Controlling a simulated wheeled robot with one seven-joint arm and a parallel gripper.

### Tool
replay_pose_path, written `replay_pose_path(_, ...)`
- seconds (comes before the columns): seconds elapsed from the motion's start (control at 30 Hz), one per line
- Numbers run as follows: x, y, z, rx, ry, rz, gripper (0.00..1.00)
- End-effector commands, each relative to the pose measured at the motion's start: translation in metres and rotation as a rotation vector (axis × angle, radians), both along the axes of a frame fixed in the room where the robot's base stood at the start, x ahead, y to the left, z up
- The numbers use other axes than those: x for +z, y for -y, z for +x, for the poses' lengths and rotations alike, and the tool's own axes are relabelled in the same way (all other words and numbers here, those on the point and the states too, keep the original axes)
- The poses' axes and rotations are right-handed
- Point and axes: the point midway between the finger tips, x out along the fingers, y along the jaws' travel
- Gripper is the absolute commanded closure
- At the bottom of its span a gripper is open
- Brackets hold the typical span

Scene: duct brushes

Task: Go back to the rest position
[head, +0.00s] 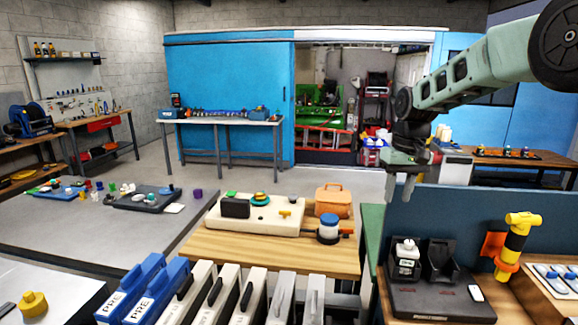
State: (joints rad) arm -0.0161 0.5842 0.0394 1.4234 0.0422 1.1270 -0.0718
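My gripper (400,187) hangs in the air at right of centre in the head view, fingers pointing down. Its two fingers look apart, with nothing visible between them. My pale green arm reaches in from the upper right, with the wrist folded downward. The gripper shows in front of the floor and the top edge of the dark blue panel (470,220), touching nothing that I can see.
A dark dock (440,302) and a yellow-black tool (515,243) stand lower right. Blue and white binders (205,295) line the front.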

Motion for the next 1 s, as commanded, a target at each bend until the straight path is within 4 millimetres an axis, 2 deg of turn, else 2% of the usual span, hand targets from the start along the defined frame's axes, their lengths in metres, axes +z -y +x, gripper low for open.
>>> replay_pose_path(0.03, 0.002, -0.033, -0.026, 0.051, 0.001, 0.018, 0.67)
replay_pose_path(0.1, 0.002, -0.070, -0.062, 0.113, 0.003, 0.036, 0.67)
replay_pose_path(0.17, 0.001, -0.097, -0.096, 0.167, 0.004, 0.048, 0.67)
replay_pose_path(0.27, -0.003, -0.135, -0.159, 0.259, 0.005, 0.058, 0.67)
replay_pose_path(0.3, -0.007, -0.146, -0.185, 0.296, 0.007, 0.059, 0.67)
replay_pose_path(0.37, -0.013, -0.158, -0.227, 0.352, 0.007, 0.055, 0.67)
replay_pose_path(0.4, -0.018, -0.164, -0.254, 0.388, 0.009, 0.051, 0.67)
replay_pose_path(0.5, -0.032, -0.166, -0.314, 0.464, 0.014, 0.035, 0.67)
replay_pose_path(0.6, -0.045, -0.160, -0.357, 0.523, 0.021, 0.016, 0.67)
replay_pose_path(0.7, -0.054, -0.152, -0.383, 0.557, 0.025, 0.001, 0.67)
replay_pose_path(0.77, -0.057, -0.149, -0.392, 0.568, 0.027, -0.004, 0.67)
replay_pose_path(1.0, -0.059, -0.147, -0.396, 0.573, 0.028, -0.007, 0.67)
